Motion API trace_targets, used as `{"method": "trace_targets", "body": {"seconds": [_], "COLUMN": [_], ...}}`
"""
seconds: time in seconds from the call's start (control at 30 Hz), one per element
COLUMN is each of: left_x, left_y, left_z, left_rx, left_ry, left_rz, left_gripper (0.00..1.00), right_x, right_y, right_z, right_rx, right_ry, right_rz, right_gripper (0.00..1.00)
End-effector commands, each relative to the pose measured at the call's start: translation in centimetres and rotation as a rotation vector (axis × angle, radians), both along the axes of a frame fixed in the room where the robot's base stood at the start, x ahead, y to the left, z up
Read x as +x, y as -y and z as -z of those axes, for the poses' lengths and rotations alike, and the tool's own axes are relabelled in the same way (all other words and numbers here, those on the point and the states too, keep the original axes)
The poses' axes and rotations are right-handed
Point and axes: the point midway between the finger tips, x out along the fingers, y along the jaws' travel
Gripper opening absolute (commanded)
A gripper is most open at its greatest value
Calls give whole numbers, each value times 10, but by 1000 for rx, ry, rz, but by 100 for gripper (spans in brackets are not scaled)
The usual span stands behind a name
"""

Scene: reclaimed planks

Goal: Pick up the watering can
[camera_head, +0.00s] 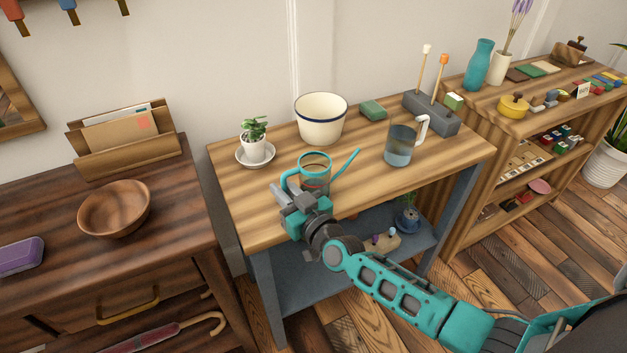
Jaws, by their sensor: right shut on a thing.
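The teal watering can (315,161) is on or just above the wooden table (350,185), near its front edge; I cannot tell whether it touches the top. Its thin spout points up to the right, and its handle is at the left. My right gripper (291,190) comes from the lower right and is shut on the can's handle side. The gripper hides the handle's lower part and some of the can's lower body. My left gripper is not in view.
A white enamel pot (321,122) stands behind the can. A small potted plant (255,146) on a saucer is to the left, and a glass jug (400,147) to the right. A grey block (432,116) with sticks stands farther right. The table's right front is clear.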

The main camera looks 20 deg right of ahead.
Motion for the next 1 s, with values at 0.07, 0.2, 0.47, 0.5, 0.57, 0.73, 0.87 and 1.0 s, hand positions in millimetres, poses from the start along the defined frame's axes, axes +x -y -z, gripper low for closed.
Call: {"method": "trace_targets", "body": {"seconds": [0.07,0.2,0.47,0.5,0.57,0.73,0.87,1.0], "left_x": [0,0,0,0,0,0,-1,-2], "left_y": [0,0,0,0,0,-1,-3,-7], "left_z": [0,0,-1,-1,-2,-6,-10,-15], "left_rx": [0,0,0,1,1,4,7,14], "left_ry": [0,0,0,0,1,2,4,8], "left_rz": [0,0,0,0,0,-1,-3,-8], "left_gripper": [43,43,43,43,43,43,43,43], "right_x": [0,0,0,0,0,0,0,0], "right_y": [0,0,0,0,0,0,0,0], "right_z": [0,-1,-2,-3,-4,-13,-24,-41], "right_rx": [0,-1,0,0,0,0,0,2], "right_ry": [0,3,3,3,3,2,4,5], "right_rz": [0,1,1,1,1,1,1,1], "right_gripper": [0,0,0,0,0,0,0,0]}}
